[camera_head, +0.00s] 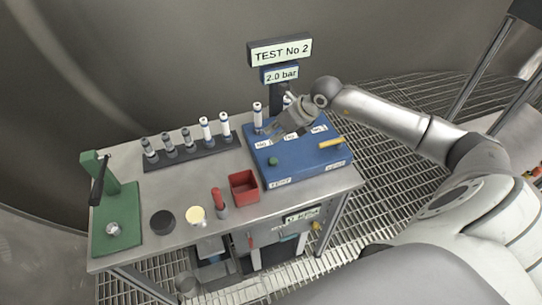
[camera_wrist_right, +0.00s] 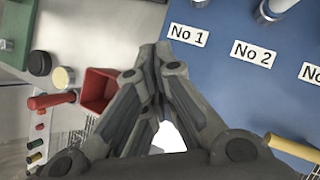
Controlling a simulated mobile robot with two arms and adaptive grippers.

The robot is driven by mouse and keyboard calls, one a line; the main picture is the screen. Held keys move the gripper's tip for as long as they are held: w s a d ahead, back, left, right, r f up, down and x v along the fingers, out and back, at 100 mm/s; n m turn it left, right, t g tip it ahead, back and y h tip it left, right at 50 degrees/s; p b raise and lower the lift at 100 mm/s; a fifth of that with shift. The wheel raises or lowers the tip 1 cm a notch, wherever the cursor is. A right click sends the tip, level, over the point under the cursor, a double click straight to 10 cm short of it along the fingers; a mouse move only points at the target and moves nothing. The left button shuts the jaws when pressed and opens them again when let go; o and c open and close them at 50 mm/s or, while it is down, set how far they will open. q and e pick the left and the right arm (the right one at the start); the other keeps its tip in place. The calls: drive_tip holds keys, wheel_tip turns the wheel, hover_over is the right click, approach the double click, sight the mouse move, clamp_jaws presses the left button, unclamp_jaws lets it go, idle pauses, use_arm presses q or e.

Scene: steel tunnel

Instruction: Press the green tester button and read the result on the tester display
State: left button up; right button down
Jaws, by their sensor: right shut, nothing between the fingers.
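The blue tester (camera_head: 305,160) sits on the right part of the steel bench, with labels No 1 and No 2 clear in the wrist view. Its green button (camera_head: 272,162) is near the front left of its top; I cannot make it out in the wrist view. The tester display (camera_head: 280,52) on a post behind reads "TEST No 2", with "2.0 bar" on a smaller panel (camera_head: 280,74) below. My right gripper (camera_head: 272,133) is shut and empty above the tester, behind and apart from the button in the head view. The wrist view shows its fingertips together (camera_wrist_right: 155,62). My left gripper is out of view.
White-topped cylinders (camera_head: 257,116) stand at the tester's back. A yellow handle (camera_head: 332,142) lies at its right. Left are a red box (camera_head: 243,187), a red-handled tool (camera_head: 219,203), a dark rack (camera_head: 190,155) of several cylinders and a green press (camera_head: 117,215).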

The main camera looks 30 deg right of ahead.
drive_tip(key=m+g, duration=0.1)
drive_tip(key=m, duration=0.5)
wheel_tip(320, 180, up, 7)
drive_tip(key=m+g+b, duration=0.4)
drive_tip(key=m, duration=1.3)
hover_over(273, 161)
drive_tip(key=d, duration=0.2)
drive_tip(key=shift+s+d+f, duration=0.1)
drive_tip(key=shift+s+f, duration=0.05)
drive_tip(key=shift+s, duration=0.2)
drive_tip(key=p+x, duration=0.1)
drive_tip(key=x, duration=0.3)
drive_tip(key=p+x, duration=0.1)
drive_tip(key=x, duration=0.3)
drive_tip(key=d+p+x, duration=0.1)
drive_tip(key=x, duration=0.4)
drive_tip(key=shift+s+f, duration=0.1)
drive_tip(key=shift+f, duration=0.15)
drive_tip(key=shift+f+p, duration=0.3)
drive_tip(key=shift+f, duration=0.1)
